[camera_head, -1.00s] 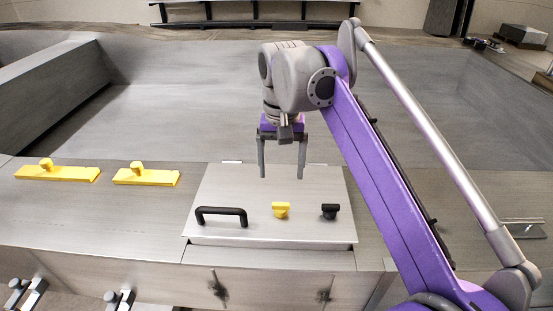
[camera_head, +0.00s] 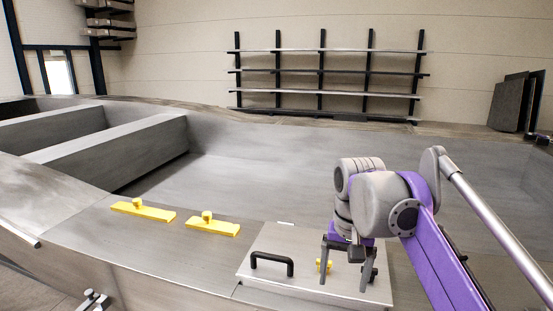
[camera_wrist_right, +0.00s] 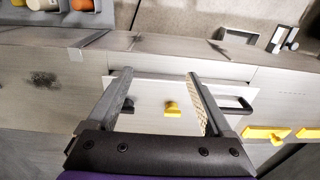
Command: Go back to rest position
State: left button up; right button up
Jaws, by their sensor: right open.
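My right gripper (camera_head: 345,277) is open and empty, its two fingers pointing down over a pale metal hatch lid (camera_head: 262,270). In the right wrist view the yellow knob (camera_wrist_right: 172,109) shows between the fingers, apart from both. My left gripper is not in view.
A black handle (camera_head: 272,263) stands on the lid's left side. Two yellow latch bars (camera_head: 143,211) (camera_head: 213,225) lie on the metal deck to the left. The grey hull basin (camera_head: 260,170) behind is empty. A wall rack (camera_head: 320,80) stands far back.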

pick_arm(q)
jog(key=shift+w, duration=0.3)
pick_arm(e)
jog(key=s+d+f+n+t, duration=0.1)
jog(key=s+d+f+t, duration=0.1)
jog(key=s+f, duration=0.6)
jog(key=s+d+f+n+t, duration=0.2)
jog(key=s+f, duration=0.7)
jog(key=f, duration=0.8)
jog(key=shift+d+t, duration=0.2)
jog(key=shift+t, duration=0.5)
